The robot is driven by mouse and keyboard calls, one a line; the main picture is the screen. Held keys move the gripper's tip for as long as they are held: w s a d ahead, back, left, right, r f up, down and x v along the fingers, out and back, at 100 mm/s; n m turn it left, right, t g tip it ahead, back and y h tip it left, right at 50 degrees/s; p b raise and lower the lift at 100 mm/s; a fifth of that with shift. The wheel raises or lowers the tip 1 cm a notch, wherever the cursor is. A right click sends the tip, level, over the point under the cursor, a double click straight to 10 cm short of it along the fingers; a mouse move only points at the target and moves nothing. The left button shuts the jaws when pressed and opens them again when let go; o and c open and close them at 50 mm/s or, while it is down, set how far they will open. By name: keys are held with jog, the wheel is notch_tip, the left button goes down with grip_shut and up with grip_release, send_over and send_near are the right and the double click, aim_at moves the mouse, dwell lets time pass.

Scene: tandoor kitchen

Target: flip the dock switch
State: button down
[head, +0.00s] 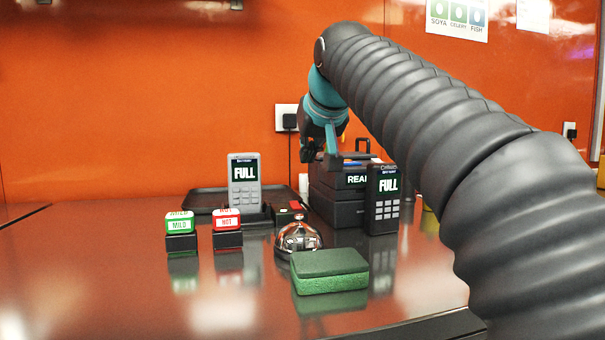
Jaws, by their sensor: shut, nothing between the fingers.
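A grey handheld terminal (244,181) stands upright at the back of the counter, its screen reading FULL. It stands at a dark dock (257,213). A small dark block (288,214) with a light and reddish mark on top sits at the dock's right end; it looks like the dock switch, but which way the switch is set is too small to tell. My gripper (331,160) is shut and empty, pointing down, above and to the right of the block in the picture. It is apart from the block and overlaps the black case behind it in view.
A black case (334,205) and a black terminal (383,200) reading FULL stand at right. A bell (299,236), a green sponge (329,271), and green MILD (180,224) and red HOT (227,221) blocks are in front. A dark tray (205,197) lies behind. The front-left counter is clear.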

jog(key=b, duration=0.1)
send_over(296, 202)
jog(key=s, duration=0.3)
jog(key=f, duration=0.6)
jog(key=shift+w+d, duration=0.2)
jog(key=shift+d, duration=0.15)
jog(key=shift+w+f+b, duration=0.15)
jog(key=shift+f+b, duration=0.3)
jog(key=shift+f, duration=0.5)
jog(key=shift+w+f+b, duration=0.1)
jog(key=shift+f+b, duration=0.35)
jog(key=shift+f, duration=0.45)
jog(key=shift+a+r+p, duration=0.1)
jog(key=shift+r+p, duration=0.05)
jog(key=shift+p, duration=0.5)
jog(key=shift+w+g+p, duration=0.1)
jog(key=shift+g+p, duration=0.2)
jog(key=shift+p, duration=0.45)
jog(key=shift+f, duration=0.4)
jog(key=shift+w, duration=0.1)
jog(key=shift+w+a+r+p, duration=0.1)
jog(key=shift+w+r+p, duration=0.15)
jog(key=shift+p, duration=0.2)
jog(key=shift+w+a+p, duration=0.15)
jog(key=shift+w+p, duration=0.2)
jog(key=shift+w, duration=0.1)
